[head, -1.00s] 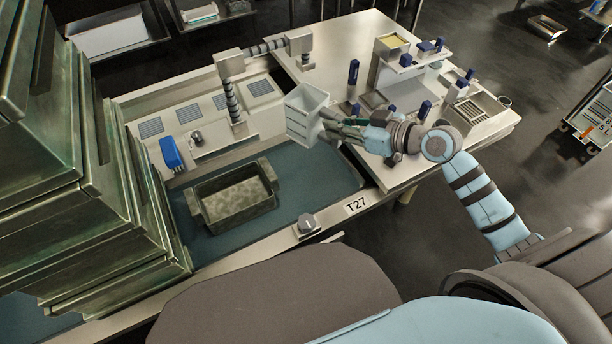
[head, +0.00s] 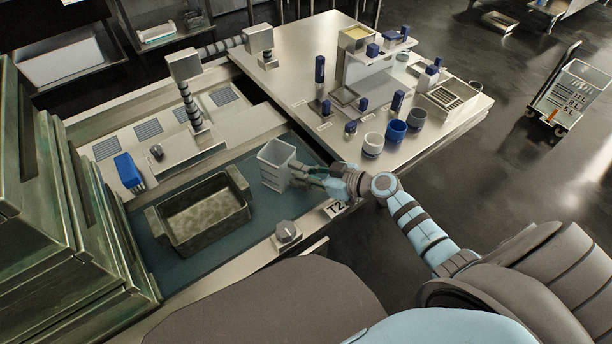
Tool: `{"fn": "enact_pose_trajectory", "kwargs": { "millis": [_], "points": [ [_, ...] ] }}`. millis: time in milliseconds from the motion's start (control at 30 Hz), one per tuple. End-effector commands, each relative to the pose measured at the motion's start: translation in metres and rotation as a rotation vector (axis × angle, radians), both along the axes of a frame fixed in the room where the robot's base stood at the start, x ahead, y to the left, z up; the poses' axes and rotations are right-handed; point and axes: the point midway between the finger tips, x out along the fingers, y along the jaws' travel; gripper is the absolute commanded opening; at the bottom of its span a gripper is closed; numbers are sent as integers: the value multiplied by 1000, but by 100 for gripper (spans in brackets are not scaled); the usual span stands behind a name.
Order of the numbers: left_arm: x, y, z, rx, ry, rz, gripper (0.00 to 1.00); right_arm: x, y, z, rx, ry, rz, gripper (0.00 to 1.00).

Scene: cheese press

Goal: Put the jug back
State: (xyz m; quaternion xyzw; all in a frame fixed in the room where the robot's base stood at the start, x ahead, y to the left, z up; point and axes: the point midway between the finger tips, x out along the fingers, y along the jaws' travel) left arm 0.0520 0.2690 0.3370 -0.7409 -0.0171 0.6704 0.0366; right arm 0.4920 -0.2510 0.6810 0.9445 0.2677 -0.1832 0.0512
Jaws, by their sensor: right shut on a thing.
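The jug (head: 277,160), a pale grey open-topped container, is upright near the middle of the head view. It is over the right part of the blue-green belt (head: 263,205), just right of the green-grey tub (head: 205,213). My right gripper (head: 303,175) comes in from the right and is shut on the jug's right side. I cannot tell whether the jug's base touches the belt. My left gripper is not in view.
A steel table (head: 405,160) at the right holds several cups and blue-handled tools. Stacked metal boxes (head: 70,215) fill the left side. A knob (head: 288,232) sits on the front rail.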

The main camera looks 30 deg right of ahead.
Motion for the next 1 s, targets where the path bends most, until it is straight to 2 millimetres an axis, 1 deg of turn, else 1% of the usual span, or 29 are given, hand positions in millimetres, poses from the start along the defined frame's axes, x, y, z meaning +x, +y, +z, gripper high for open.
{"fn": "enact_pose_trajectory", "kwargs": {
  "millis": [67, 267, 300, 400, 667, 800, 867, 967, 1000],
  "points": [
    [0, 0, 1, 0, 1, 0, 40, 0, 0, 2, 0, -1, 0, 0],
    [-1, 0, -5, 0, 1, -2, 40, 0, 0, -3, -1, 0, 0, 0],
    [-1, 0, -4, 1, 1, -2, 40, 0, 0, -2, -1, 0, 0, 24],
    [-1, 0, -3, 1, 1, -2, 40, 0, 0, -2, -1, 0, 0, 37],
    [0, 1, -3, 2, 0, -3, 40, 0, 0, -1, -1, 1, 0, 37],
    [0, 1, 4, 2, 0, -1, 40, -2, -1, 4, -1, 1, -1, 37],
    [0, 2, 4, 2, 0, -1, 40, -9, -7, 5, -4, 1, -1, 37],
    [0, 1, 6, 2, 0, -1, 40, -26, -16, 13, -5, 3, 2, 37],
    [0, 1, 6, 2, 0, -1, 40, -34, -22, 17, -7, 3, 1, 37]
  ]
}}
